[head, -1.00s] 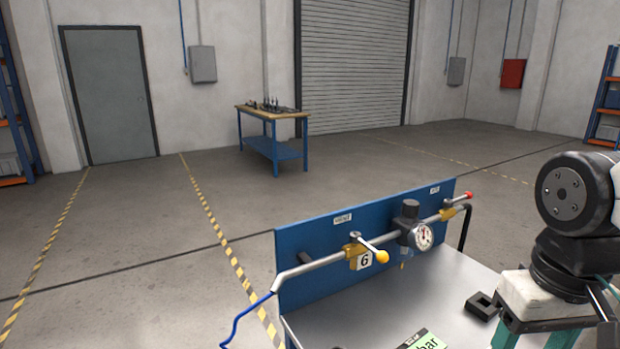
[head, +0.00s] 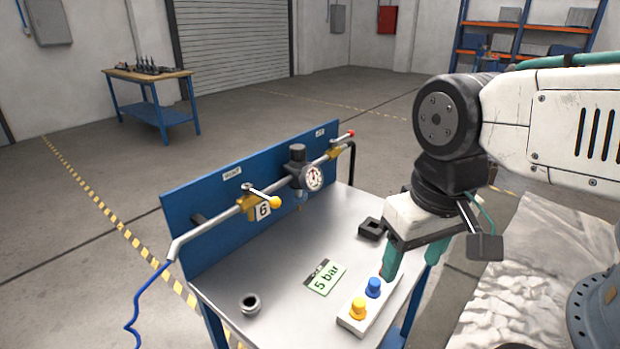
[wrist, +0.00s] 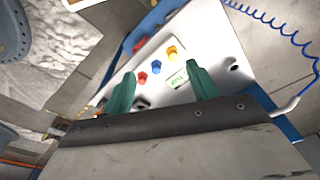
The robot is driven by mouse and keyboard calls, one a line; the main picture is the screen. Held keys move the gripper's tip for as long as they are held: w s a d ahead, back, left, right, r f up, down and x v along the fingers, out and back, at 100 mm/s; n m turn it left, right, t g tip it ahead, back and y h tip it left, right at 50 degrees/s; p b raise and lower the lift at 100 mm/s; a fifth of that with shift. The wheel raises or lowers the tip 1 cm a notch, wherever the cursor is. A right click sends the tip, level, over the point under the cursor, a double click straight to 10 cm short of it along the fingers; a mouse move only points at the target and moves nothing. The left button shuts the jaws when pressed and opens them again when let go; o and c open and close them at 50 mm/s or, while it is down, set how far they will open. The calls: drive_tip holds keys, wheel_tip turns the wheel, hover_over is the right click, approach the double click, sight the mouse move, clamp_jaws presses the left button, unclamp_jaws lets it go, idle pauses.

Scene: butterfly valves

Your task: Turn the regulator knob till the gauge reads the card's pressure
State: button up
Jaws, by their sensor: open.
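The regulator knob (head: 297,153) is a black cap on top of the regulator, on a grey pipe along the blue panel. The round white gauge (head: 313,178) sits on the regulator's front; its needle is too small to read. The green and white card (head: 325,277) lies flat on the bench and reads "5 bar"; it also shows in the wrist view (wrist: 178,79). My gripper (head: 413,268) is open and empty, with teal fingers pointing down above the bench's right side, apart from the knob. In the wrist view both fingers (wrist: 160,97) are spread.
A yellow-handled valve (head: 262,200) tagged "6" sits left of the regulator. A white block with blue and yellow buttons (head: 366,302) stands under my gripper; the wrist view adds a red one (wrist: 143,78).

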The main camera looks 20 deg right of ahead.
idle(0.3)
drive_tip(key=n+g, duration=0.2)
drive_tip(key=n, duration=0.1)
approach(298, 146)
drive_tip(key=s+f, duration=0.5)
drive_tip(key=shift+s+d+f, duration=0.1)
drive_tip(key=shift+s+f, duration=0.25)
drive_tip(key=w, duration=0.1)
drive_tip(key=w+n, duration=0.1)
drive_tip(key=w, duration=0.1)
drive_tip(key=shift+r, duration=0.4)
drive_tip(key=shift+n+t, duration=0.4)
drive_tip(key=shift+n, duration=0.1)
drive_tip(key=w+r, duration=0.1)
drive_tip(key=r, duration=0.1)
drive_tip(key=w+r, duration=0.1)
drive_tip(key=shift+w+r, duration=0.2)
drive_tip(key=shift+r, duration=0.15)
drive_tip(key=shift+s+f, duration=0.2)
drive_tip(key=shift+f, duration=0.05)
wheel_tip(298, 146, down, 8)
drive_tip(key=shift+r, duration=0.2)
